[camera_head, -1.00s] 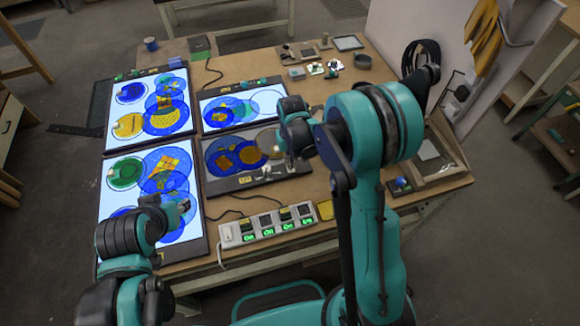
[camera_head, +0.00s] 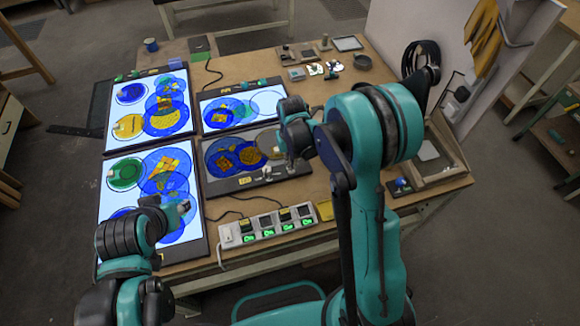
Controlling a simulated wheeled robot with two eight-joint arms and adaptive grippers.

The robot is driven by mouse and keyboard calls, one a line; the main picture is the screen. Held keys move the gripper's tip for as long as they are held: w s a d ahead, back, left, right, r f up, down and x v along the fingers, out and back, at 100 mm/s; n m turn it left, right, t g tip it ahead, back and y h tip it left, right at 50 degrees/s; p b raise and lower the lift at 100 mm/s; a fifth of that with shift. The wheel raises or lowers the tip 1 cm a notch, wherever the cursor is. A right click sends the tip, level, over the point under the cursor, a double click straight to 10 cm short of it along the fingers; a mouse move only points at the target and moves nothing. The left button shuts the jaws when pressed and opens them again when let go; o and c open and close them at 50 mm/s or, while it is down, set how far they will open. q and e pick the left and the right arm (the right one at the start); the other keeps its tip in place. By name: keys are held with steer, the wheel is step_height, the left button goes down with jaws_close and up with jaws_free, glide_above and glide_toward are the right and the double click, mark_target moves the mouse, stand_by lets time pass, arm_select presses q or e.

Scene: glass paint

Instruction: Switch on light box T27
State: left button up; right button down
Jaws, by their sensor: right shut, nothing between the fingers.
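The unlit-looking light box (camera_head: 213,158) in the middle of the table has a dull grey panel with blue and yellow discs on it. A small yellow label (camera_head: 245,181) sits on its front frame, too small to read surely as T27. My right gripper (camera_head: 288,160) is shut and empty at the front right corner of this box. The front-edge controls there are partly hidden, and I cannot tell whether the fingertips touch them. My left gripper (camera_head: 184,208) hangs over the lower left lit box (camera_head: 113,190); its fingers are too small to judge.
Lit boxes stand at the upper left (camera_head: 118,92) and upper middle (camera_head: 272,98), bearing coloured discs. A power strip (camera_head: 268,226) with green lights lies at the front edge, with black cables behind it. Small tools and a round dish (camera_head: 362,62) stand at the back right.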

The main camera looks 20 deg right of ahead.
steer(key=shift+f+b, duration=0.95)
steer(key=shift+f, duration=0.1)
stand_by(0.4)
steer(key=shift+r, duration=0.2)
steer(key=shift+r+p, duration=2.25)
steer(key=shift+r, duration=1.15)
steer(key=shift+s+r, duration=0.1)
steer(key=shift+r, duration=0.05)
steer(key=s+d+r+t+b, duration=0.1)
steer(key=s+r+t+b, duration=0.1)
steer(key=s+b, duration=0.4)
steer(key=s+d+r+t+b, duration=0.1)
steer(key=s+t+b, duration=0.4)
steer(key=s, duration=0.5)
steer(key=shift+s+d+r+b, duration=0.35)
steer(key=shift+s+d+r, duration=0.05)
steer(key=shift+r, duration=0.1)
